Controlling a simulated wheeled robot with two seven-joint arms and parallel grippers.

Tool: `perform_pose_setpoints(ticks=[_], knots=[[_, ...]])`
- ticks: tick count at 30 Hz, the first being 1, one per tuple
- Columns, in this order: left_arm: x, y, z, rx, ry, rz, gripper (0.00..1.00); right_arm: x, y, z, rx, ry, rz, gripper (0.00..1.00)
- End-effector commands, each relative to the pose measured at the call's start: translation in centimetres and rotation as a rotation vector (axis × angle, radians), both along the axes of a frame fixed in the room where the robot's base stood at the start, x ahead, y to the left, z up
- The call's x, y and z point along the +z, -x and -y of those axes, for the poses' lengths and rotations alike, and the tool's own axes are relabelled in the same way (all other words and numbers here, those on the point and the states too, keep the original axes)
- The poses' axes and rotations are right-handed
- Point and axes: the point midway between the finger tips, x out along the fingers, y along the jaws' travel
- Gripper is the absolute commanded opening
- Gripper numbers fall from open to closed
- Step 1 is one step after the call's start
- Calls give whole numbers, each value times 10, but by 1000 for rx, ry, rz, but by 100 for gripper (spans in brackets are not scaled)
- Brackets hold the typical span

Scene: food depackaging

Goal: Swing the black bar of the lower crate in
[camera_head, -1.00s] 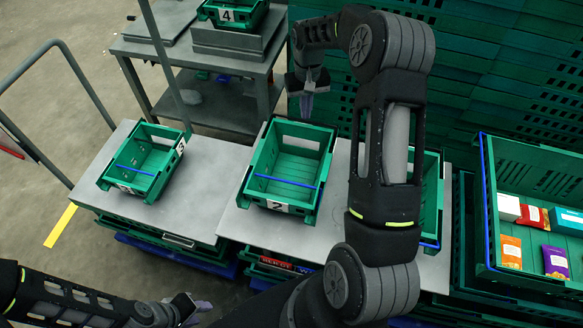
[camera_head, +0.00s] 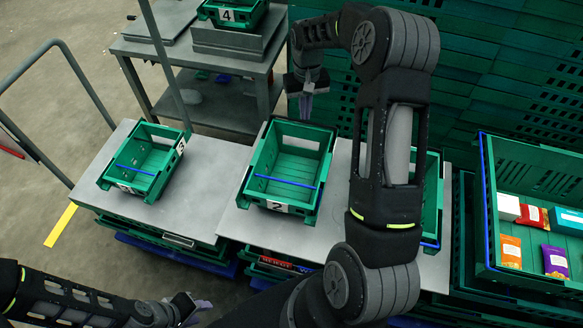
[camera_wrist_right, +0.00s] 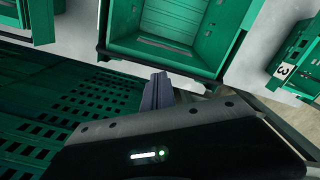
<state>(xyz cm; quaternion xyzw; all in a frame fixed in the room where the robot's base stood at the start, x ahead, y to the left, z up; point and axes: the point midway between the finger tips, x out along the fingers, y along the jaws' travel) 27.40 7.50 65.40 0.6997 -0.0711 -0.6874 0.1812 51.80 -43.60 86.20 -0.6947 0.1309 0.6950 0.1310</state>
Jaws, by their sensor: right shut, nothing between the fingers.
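A green crate marked 2 (camera_head: 264,180) stands on the middle grey worktop, with a blue bar (camera_head: 285,182) across its near side. In the right wrist view the crate (camera_wrist_right: 165,52) is at the top, and a black bar (camera_wrist_right: 190,77) runs along its edge closest to the gripper. My right gripper (camera_head: 306,108) is shut and empty beyond the crate's far edge, fingers pointing down. In the right wrist view its fingertips (camera_wrist_right: 159,77) show just by the black bar; I cannot tell whether they touch. My left gripper (camera_head: 200,303) is low at the front, its jaw gap unclear.
A smaller green crate (camera_head: 122,165) stands on the left worktop. Another crate (camera_head: 431,195) is partly hidden behind my right arm. A large green crate (camera_head: 485,205) at right holds several food packs. Crate 4 (camera_head: 232,14) is on the back table. Stacked green crates fill the back right.

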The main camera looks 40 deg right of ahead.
Motion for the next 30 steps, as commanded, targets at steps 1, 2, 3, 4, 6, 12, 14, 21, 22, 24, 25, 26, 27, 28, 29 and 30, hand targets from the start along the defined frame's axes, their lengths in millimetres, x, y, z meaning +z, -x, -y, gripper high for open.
perform_pose_setpoints(ticks=[1, 2, 3, 4, 6, 12, 14, 21, 22, 24, 25, 26, 27, 28, 29, 30], knots=[[0, 0, 0, 0, 0, 0, 36, 0, 0, 0, 0, 0, 0, 0], [0, 0, 0, 0, 0, 0, 36, 0, 0, 0, 0, 0, 0, 0], [0, 0, 0, 0, 0, 0, 36, 0, 0, 0, 0, 0, 0, 0], [0, 0, 0, 0, 0, 0, 36, 0, 0, 0, 0, 0, 0, 0], [0, 0, 0, 0, 0, 0, 36, 0, 0, -1, 0, 0, 0, 0], [0, 0, 0, 0, 0, 0, 36, 2, 4, -5, 1, 0, 0, 0], [0, 0, 0, 0, 0, 0, 36, 3, 5, -6, 0, 0, 0, 0], [0, 0, 0, 0, 0, 0, 36, 4, 8, -9, 0, 0, 0, 0], [0, 0, 0, 0, 0, 0, 36, 4, 8, -9, 0, 0, 0, 0], [0, 0, 0, 0, 0, 0, 36, 4, 8, -9, 0, 0, 0, 0], [0, 0, 0, 0, 0, 0, 36, 4, 8, -9, 0, 0, 0, 0], [0, 0, 0, 0, 0, 0, 36, 4, 8, -9, 0, 0, 0, 0], [0, 0, 0, 0, 0, 0, 36, 4, 8, -9, 0, 0, 0, 0], [0, 0, 0, 0, 0, 0, 36, 4, 8, -9, 0, 0, 0, 0], [0, 0, 0, 0, 0, 0, 36, 4, 8, -9, 0, 0, 0, 0], [0, 0, 0, 0, 0, 0, 36, 4, 8, -9, 0, 0, 0, 0]])
